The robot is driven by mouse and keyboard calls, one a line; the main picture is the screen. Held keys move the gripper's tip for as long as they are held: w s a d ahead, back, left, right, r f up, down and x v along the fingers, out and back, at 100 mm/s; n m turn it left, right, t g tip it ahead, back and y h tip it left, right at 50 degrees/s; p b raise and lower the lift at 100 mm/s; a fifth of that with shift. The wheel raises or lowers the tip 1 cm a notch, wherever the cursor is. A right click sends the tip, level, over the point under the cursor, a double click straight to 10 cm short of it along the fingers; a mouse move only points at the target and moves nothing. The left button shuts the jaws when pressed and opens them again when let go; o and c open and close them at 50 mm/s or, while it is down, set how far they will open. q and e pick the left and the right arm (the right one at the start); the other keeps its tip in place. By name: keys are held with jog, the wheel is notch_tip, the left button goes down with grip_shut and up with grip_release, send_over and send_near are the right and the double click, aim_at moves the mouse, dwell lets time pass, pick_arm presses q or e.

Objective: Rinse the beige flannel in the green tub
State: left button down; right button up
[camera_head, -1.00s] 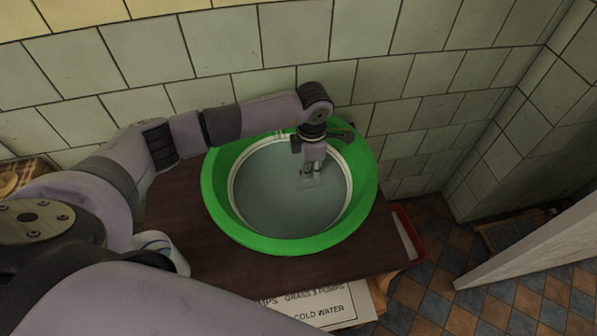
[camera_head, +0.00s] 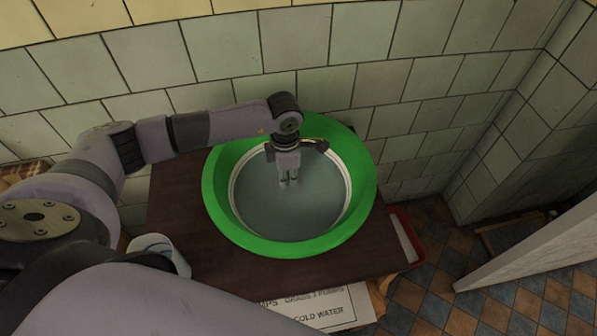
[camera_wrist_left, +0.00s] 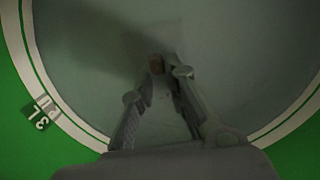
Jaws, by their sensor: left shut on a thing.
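The green tub (camera_head: 285,243) stands on a dark brown table top against the tiled wall. It has a pale ring inside its rim and holds greyish water. My right gripper is out of view.
A white cup-like container (camera_head: 160,250) stands left of the tub, close to my arm. A red-edged item (camera_head: 408,238) sits at the table's right side. A printed box (camera_head: 315,308) is below the front edge. Tiled walls close off the back and right.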

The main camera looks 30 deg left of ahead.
pick_arm(q)
jog(key=shift+s+a, duration=0.65)
jog(key=shift+a, duration=0.15)
